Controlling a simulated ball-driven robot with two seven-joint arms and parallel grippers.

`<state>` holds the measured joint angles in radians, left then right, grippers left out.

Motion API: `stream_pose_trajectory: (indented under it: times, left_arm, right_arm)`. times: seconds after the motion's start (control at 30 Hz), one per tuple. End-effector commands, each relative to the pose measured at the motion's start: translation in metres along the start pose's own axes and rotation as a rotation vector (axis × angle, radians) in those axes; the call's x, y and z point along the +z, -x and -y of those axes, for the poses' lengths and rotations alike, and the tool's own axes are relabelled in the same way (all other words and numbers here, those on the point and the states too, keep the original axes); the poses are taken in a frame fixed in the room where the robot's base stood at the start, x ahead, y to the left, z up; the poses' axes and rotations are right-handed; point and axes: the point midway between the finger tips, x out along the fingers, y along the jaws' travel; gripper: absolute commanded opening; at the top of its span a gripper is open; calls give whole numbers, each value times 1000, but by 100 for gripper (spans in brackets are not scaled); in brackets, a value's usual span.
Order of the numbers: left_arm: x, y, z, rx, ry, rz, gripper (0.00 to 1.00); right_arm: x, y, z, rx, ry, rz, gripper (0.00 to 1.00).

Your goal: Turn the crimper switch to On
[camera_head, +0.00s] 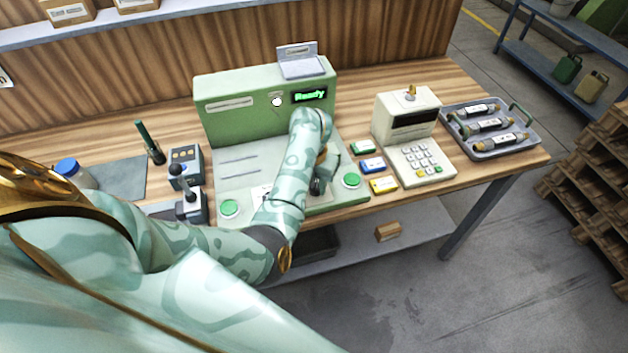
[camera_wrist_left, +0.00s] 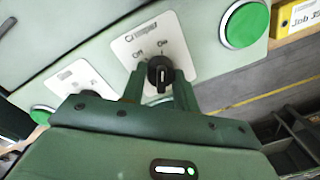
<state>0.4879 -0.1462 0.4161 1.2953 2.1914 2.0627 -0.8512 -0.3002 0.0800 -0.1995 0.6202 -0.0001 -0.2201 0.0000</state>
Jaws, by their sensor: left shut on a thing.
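The crimper switch is a black rotary knob (camera_wrist_left: 160,73) on a white plate marked Crimper, with Off at the left and On at the right. It shows in the left wrist view. My left gripper (camera_wrist_left: 160,88) is shut on the knob, one dark green finger on each side. A pale mark on the knob points roughly up, toward the labels; I cannot tell exactly which one. In the head view my left gripper (camera_head: 318,184) is at the front of the green machine (camera_head: 230,120), and my arm hides much of the panel. My right gripper is not in view.
The machine's display (camera_head: 310,96) reads Ready in green. Green buttons sit left (camera_head: 229,208) and right (camera_head: 351,180) on its front. Small coloured boxes (camera_head: 372,165) and a keypad unit (camera_head: 421,163) stand to the right, a joystick box (camera_head: 190,206) to the left.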

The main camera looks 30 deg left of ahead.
Motion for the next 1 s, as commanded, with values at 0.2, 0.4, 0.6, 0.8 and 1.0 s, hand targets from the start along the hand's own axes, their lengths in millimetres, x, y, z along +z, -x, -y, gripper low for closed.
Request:
stream_pose_trajectory:
  times: [0.2, 0.4, 0.6, 0.8, 1.0]
  left_arm:
    - [1, 2, 0, 0, -53, 1, 7]
    - [1, 1, 0, 0, -67, 0, 7]
    - [1, 1, 0, 0, -67, 0, 7]
    - [1, 1, 0, 0, -66, 0, 52]
    - [1, 1, 0, 0, -65, -2, 52]
  right_arm:
    - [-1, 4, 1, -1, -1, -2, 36]
    - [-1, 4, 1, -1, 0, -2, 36]
    - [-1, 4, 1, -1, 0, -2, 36]
    - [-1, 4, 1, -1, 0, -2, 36]
    - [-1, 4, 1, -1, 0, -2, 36]
